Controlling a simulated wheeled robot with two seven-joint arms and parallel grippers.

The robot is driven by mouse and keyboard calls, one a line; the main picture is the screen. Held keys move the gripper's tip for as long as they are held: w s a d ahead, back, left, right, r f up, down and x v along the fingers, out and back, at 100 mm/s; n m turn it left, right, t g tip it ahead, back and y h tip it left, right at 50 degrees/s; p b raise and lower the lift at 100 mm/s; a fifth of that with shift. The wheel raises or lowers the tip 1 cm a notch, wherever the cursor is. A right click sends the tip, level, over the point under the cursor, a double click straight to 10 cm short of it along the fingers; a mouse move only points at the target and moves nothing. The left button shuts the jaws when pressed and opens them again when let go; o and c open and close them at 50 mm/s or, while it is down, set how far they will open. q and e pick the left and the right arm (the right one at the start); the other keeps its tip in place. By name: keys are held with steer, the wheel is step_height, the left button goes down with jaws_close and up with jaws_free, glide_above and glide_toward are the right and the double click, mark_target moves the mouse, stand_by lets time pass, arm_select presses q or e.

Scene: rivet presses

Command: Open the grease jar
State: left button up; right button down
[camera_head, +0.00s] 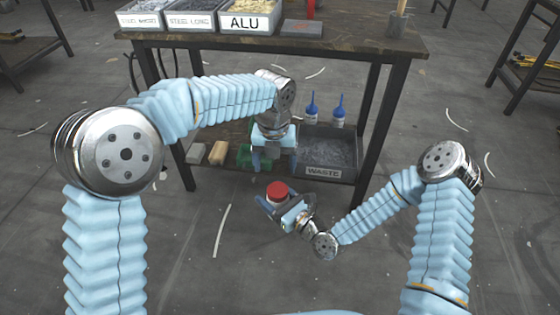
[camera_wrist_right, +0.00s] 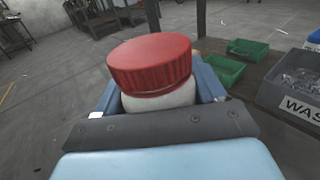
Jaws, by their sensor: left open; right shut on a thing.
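The grease jar is a white jar (camera_wrist_right: 160,98) with a ribbed red lid (camera_wrist_right: 150,62), upright in the right wrist view. In the head view its red lid (camera_head: 277,190) shows in front of the workbench. The lid is on the jar. My right gripper (camera_head: 275,201) is shut on the jar's body below the lid. My left gripper (camera_head: 273,162) is open and points down, above and just behind the jar in the head view. It looks empty and apart from the lid. The jar's lower part is hidden by my right gripper.
The workbench (camera_head: 345,40) stands ahead, with labelled bins such as the ALU bin (camera_head: 250,20) on top. Its lower shelf holds a WASTE bin (camera_head: 330,155), blue-tipped bottles (camera_head: 312,108) and green trays (camera_wrist_right: 248,48). The floor around my right arm is clear.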

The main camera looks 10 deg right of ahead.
mark_target(280, 188)
arm_select(q)
steer(key=shift+s+d+r+m, duration=0.35)
steer(key=shift+s+d+m, duration=0.05)
steer(key=shift+d, duration=0.05)
steer(key=shift+s+d+f, duration=0.1)
steer(key=shift+s+d, duration=0.05)
step_height(280, 188, down, 8)
steer(key=shift+r, duration=0.25)
